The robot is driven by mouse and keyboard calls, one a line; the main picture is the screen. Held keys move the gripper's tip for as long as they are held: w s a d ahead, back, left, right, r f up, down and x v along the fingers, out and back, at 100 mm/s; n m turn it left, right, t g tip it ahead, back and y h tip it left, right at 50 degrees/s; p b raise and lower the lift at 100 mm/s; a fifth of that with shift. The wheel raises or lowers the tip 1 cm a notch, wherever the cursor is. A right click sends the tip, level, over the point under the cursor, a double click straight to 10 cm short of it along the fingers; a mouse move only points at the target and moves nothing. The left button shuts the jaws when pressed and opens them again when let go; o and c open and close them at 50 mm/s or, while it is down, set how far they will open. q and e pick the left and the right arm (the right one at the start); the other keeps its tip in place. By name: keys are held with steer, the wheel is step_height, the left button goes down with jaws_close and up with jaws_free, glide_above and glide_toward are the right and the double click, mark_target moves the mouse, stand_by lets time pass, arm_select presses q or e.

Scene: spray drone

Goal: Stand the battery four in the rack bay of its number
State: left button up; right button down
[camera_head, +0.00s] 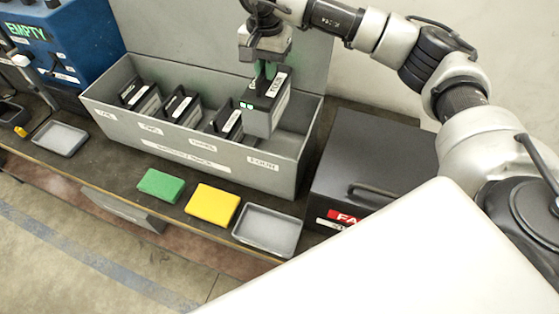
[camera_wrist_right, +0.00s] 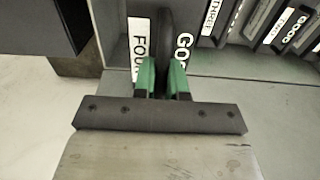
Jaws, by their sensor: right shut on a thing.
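The battery four (camera_head: 258,113) is a dark-topped block with a grey front, two green lights and a label on top. My right gripper (camera_head: 268,70) is shut on its top handle and holds it upright at the rack's right end. In the right wrist view, the green fingers (camera_wrist_right: 163,80) grip the dark handle between the labels FOUR (camera_wrist_right: 139,42) and GOOD. The grey rack (camera_head: 215,158) has a bay labelled FOUR (camera_head: 263,163) at its right end. The battery is over or partly in that bay; I cannot tell its bottom's height. My left gripper is not in view.
Three other batteries, one of them here (camera_head: 183,107), stand in the rack's left bays. In front lie a green block (camera_head: 161,186), a yellow block (camera_head: 212,204) and an empty grey tray (camera_head: 268,231). A dark box (camera_head: 350,165) with a red label stands right of the rack.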

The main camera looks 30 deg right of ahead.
mark_target(267, 89)
step_height(267, 89, down, 6)
steer(key=b, duration=0.5)
steer(key=shift+w, duration=0.1)
step_height(267, 89, down, 9)
steer(key=shift+r+p, duration=0.1)
steer(key=shift+p, duration=0.85)
steer(key=shift+f, duration=0.55)
steer(key=c, duration=1.4)
jaws_free()
steer(key=shift+f, duration=0.2)
steer(key=shift+o, duration=1.2)
steer(key=shift+s, duration=0.25)
steer(key=shift+w+r, duration=0.1)
steer(key=shift+r, duration=0.05)
